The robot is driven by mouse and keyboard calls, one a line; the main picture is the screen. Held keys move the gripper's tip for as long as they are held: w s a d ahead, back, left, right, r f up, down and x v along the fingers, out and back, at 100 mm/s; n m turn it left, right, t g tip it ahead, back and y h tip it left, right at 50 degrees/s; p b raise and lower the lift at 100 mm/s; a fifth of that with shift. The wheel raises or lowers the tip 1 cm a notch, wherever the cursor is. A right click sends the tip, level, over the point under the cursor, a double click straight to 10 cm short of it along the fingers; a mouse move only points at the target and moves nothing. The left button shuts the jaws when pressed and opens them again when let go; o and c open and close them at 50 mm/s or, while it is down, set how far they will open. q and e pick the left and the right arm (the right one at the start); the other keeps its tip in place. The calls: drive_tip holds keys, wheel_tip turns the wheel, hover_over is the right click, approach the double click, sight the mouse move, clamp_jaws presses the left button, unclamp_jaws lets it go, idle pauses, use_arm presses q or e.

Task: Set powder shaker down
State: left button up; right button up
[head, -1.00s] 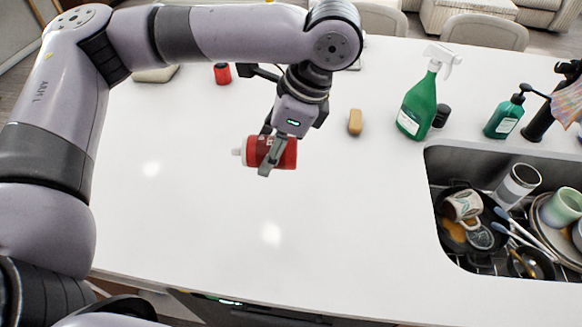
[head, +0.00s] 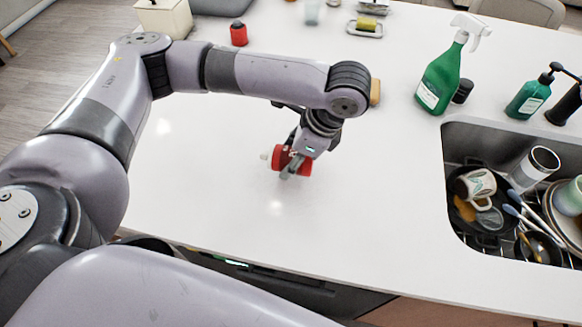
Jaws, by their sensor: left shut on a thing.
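The powder shaker (head: 304,168) is a small red bottle with a white tip that points left. It lies on its side, held over the white island counter (head: 230,125) left of the sink. My left gripper (head: 289,172) is shut around its middle from above. I cannot tell whether the shaker touches the counter. The fingers and wrist hide part of it. My right gripper is not in view.
A green spray bottle (head: 440,80), a dark jar (head: 462,91) and a green soap dispenser (head: 530,97) stand behind the sink (head: 452,150), which holds dishes. A red can (head: 238,34) stands at the back left. The counter's front middle is clear.

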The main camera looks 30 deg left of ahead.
sight(291, 179)
use_arm(q)
drive_tip(key=shift+f, duration=2.15)
drive_tip(key=o, duration=1.2)
drive_tip(key=shift+f, duration=0.1)
drive_tip(key=shift+o, duration=0.2)
